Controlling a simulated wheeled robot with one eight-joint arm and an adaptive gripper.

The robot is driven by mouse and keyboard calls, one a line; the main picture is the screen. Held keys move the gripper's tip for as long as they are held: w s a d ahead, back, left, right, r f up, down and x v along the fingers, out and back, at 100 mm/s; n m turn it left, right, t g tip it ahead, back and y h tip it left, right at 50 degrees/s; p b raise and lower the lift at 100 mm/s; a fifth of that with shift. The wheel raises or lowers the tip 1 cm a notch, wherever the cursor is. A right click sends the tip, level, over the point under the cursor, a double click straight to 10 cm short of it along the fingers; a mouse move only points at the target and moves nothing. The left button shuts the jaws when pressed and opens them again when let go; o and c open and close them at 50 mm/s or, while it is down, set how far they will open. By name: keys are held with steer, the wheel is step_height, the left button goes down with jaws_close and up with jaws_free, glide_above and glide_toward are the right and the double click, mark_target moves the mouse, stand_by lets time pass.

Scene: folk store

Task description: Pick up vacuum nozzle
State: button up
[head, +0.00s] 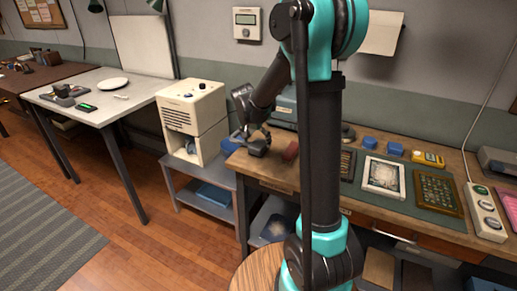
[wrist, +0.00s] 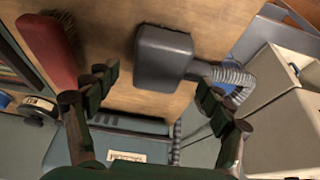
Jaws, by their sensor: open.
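The vacuum nozzle (wrist: 163,57) is a dark grey block with a ribbed grey hose (wrist: 232,76) leading off its right side in the wrist view. It lies on the brown wooden workbench. In the head view, the nozzle (head: 258,149) is small and dark at the bench's left end. My gripper (wrist: 157,79) is open, with its dark fingers spread to either side below the nozzle in the wrist view. The right finger overlaps part of the hose; I cannot tell whether they touch. In the head view, my gripper (head: 250,127) hangs just above the nozzle.
A red brush (wrist: 48,48) lies left of the nozzle in the wrist view. A beige machine (head: 193,120) stands left of the workbench (head: 262,172) in the head view. Framed panels (head: 384,175) and a power strip (head: 486,212) lie farther right on the bench.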

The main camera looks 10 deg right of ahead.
mark_target(258, 143)
steer(key=shift+x, duration=1.75)
steer(key=shift+c, duration=0.6)
steer(key=c, duration=1.3)
steer(key=shift+r, duration=0.15)
step_height(258, 143, up, 20)
steer(key=shift+f, duration=0.1)
